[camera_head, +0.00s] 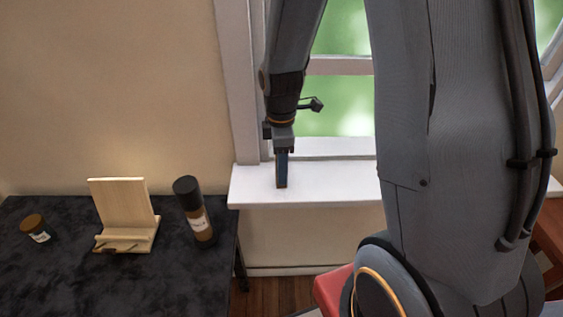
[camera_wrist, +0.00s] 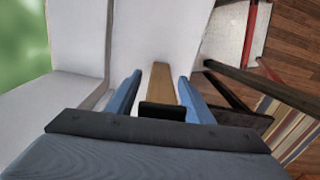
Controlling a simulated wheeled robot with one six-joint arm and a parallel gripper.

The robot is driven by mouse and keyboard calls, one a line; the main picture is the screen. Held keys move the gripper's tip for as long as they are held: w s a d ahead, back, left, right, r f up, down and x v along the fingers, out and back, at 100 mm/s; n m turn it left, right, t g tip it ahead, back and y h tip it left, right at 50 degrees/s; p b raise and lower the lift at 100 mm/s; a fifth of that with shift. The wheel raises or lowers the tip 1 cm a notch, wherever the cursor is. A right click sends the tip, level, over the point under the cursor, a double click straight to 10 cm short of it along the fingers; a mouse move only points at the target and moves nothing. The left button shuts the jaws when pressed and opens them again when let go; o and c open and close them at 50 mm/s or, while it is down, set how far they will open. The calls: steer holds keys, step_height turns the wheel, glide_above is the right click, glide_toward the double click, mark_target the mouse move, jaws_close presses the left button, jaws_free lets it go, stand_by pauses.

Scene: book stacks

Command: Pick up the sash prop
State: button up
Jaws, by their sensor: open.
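The sash prop (camera_wrist: 161,84) looks like a narrow wooden bar in the wrist view. It lies on the white windowsill (camera_head: 330,184), between the two blue fingers of my gripper (camera_wrist: 157,90). The fingers are open, with a gap visible on each side of the bar. In the head view my gripper (camera_head: 282,184) points down at the sill, and the prop is hidden or too small to make out there. The near end of the bar is hidden behind a black part of my gripper.
The window frame (camera_head: 240,80) rises behind the sill. A dark table (camera_head: 70,280) at left holds a wooden stand (camera_head: 122,205), a brown bottle with a black cap (camera_head: 196,212) and a small jar (camera_head: 37,229). A striped cloth or rug (camera_wrist: 295,125) and wood floor show at the right of the wrist view.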

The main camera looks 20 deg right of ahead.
steer(key=shift+f, duration=0.6)
steer(key=c, duration=1)
